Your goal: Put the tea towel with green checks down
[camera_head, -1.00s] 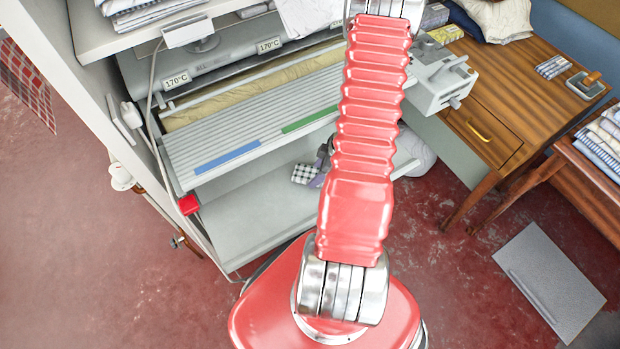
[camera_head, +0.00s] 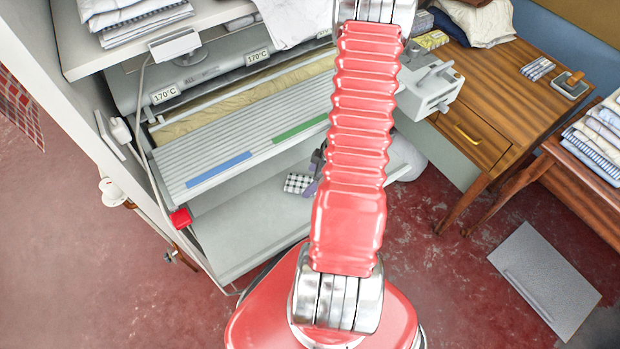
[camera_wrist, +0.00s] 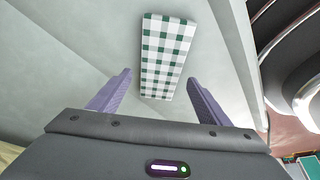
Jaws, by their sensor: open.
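The tea towel with green checks (camera_wrist: 166,58) lies folded on a pale grey surface in the wrist view. In the head view it is a small checked patch (camera_head: 298,183) on the lower tray of the ironer, and its colour looks dark there. My gripper (camera_wrist: 160,82) is open, with its two purple fingers spread either side of the towel's near end. The fingers are apart from the towel in the picture; whether they touch the tray I cannot tell. In the head view my arm hides most of the gripper.
The ironer's slatted feed board (camera_head: 240,150) with blue and green strips overhangs the lower tray (camera_head: 250,235). A red knob (camera_head: 180,219) sits at the left side. A wooden desk (camera_head: 510,95) stands right, with folded cloths (camera_head: 598,135) beside it. The tray's left part is clear.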

